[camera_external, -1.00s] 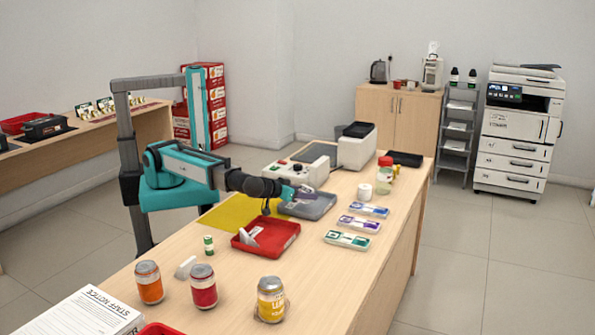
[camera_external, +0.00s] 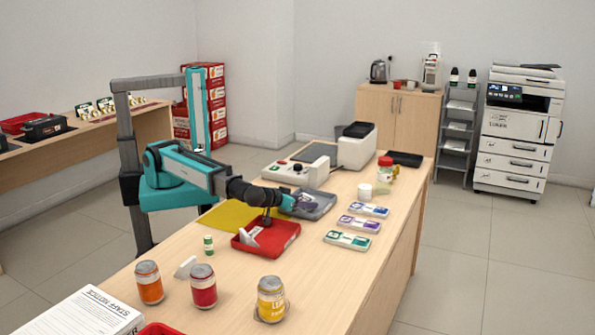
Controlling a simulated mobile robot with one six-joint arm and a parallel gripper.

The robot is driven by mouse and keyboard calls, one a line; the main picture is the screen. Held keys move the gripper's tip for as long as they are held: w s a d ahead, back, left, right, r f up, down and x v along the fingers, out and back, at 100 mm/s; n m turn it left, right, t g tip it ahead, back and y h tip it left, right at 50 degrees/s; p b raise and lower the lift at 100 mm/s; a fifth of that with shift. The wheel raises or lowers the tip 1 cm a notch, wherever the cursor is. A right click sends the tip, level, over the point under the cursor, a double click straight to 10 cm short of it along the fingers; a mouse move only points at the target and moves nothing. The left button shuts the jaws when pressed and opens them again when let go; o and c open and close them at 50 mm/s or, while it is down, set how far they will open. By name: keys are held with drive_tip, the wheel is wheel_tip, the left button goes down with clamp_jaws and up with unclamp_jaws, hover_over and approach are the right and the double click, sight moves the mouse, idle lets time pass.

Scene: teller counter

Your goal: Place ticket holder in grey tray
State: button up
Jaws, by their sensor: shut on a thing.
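The grey tray (camera_external: 322,212) lies on the counter behind the red tray, partly hidden by my arm. My gripper (camera_external: 294,203) is at the left part of the grey tray, low over it. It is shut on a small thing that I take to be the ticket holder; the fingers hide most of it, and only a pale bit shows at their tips. I cannot tell whether it touches the tray floor.
The red tray (camera_external: 283,247) with a pale item (camera_external: 249,234) in it stands just in front, under my wrist. Several cards (camera_external: 348,240) lie to the right. Cans (camera_external: 271,299), a small green-and-white cylinder (camera_external: 208,245) and a white wedge (camera_external: 186,267) stand nearer the front.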

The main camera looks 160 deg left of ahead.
drive_tip(key=shift+f, duration=0.15)
drive_tip(key=o, duration=1)
drive_tip(key=shift+o, duration=0.2)
drive_tip(key=shift+r, duration=0.25)
drive_tip(key=v, duration=1.2)
drive_tip(key=shift+f, duration=0.1)
drive_tip(key=shift+w, duration=0.1)
